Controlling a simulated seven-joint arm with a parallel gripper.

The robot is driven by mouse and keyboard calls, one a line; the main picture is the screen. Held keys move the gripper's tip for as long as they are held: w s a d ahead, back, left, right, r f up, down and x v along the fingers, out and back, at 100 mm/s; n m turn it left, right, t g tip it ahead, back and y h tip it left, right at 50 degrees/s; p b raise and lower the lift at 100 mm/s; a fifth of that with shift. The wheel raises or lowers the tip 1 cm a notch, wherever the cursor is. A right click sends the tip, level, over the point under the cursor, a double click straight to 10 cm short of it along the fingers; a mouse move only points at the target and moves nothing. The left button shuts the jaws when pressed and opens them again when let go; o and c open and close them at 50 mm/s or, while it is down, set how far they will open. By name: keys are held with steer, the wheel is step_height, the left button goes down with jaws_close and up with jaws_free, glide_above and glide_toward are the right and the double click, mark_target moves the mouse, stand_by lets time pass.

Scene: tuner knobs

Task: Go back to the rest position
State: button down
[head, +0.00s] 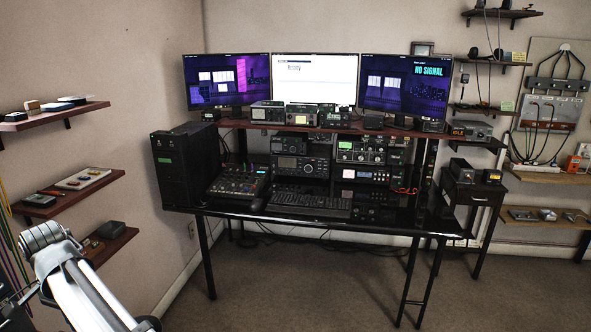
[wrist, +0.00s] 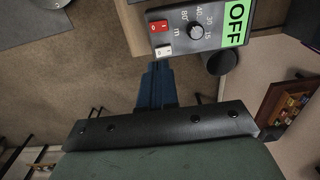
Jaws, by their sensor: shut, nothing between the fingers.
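My gripper (wrist: 157,68) shows in the wrist view as dark blue fingers shut together with nothing between them. They extend upward from a black bar with screws. Just above and right of the fingertips is a grey box (wrist: 207,38) with a round knob (wrist: 195,32), a red and a white switch, and a green OFF label (wrist: 236,22). The knob's markings include 80, 40, 30 and 15. I cannot tell whether the fingertips touch the box. In the head view only part of my arm shows at the lower left; the gripper cannot be made out there.
The black desk (head: 236,209) holds radios, a keyboard (head: 309,201) and a computer tower (head: 186,165) below three monitors. Wall shelves (head: 70,206) at the left are close to my arm. More shelves and a side table (head: 475,193) stand at the right. The floor in front is clear.

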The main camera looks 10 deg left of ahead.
steer(key=w+d+f+h, duration=0.1)
steer(key=w+d+f, duration=0.4)
steer(key=d+f, duration=0.4)
steer(key=w+d+f+g, duration=0.1)
steer(key=w+d+f, duration=0.55)
steer(key=f, duration=0.35)
steer(key=w+d+f+h, duration=0.1)
steer(key=w+d+f, duration=0.4)
steer(key=d+f, duration=0.45)
steer(key=d+f+g, duration=0.1)
steer(key=d+f, duration=0.9)
steer(key=d, duration=0.2)
steer(key=s+d+f+g, duration=0.1)
steer(key=s+d+f, duration=0.4)
steer(key=d, duration=0.5)
steer(key=s+d+f+g, duration=0.2)
steer(key=d+f, duration=0.6)
steer(key=d, duration=0.3)
steer(key=s+d+f+g+y, duration=0.1)
steer(key=s+d+f, duration=0.2)
steer(key=s+d, duration=0.3)
steer(key=s+d+f, duration=0.3)
steer(key=s+d, duration=0.4)
steer(key=s, duration=0.6)
steer(key=shift+s+g+y, duration=0.2)
steer(key=shift+g+y, duration=0.2)
